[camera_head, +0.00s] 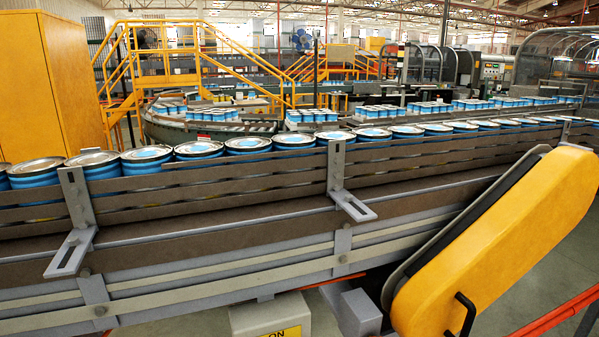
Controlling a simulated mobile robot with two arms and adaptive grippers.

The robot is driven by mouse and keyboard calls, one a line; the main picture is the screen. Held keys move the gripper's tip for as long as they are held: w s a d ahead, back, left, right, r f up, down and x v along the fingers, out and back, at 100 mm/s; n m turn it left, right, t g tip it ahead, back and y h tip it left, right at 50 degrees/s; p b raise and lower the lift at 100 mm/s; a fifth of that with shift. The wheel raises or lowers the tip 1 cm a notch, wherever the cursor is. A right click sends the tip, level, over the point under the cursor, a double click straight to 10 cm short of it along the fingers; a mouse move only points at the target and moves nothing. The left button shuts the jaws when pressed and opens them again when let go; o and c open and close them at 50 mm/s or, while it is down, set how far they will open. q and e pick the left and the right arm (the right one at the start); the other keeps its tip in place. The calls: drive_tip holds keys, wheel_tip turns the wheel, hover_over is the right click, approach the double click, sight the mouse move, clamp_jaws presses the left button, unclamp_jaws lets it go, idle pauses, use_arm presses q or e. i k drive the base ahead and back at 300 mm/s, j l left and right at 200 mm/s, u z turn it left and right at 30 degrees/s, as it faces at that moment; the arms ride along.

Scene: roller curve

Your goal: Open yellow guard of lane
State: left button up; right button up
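The yellow guard (505,245) is a long rounded cover at the right, tilted up from lower left to upper right. It sits against a dark grey backing (465,225) on the near side of the conveyor lane (225,215). A black handle (462,314) sticks out near its lower end. The guard appears closed against its backing, though its far edge is partly hidden. Neither of my grippers shows in the head view.
A row of blue cans with silver lids (248,145) stands along the lane behind brown rails. Grey brackets (75,225) jut toward me. A red-orange rail (555,318) crosses the lower right. A yellow cabinet (50,85) and yellow stairs (165,60) stand behind.

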sight(444, 298)
drive_tip(key=z, duration=1.3)
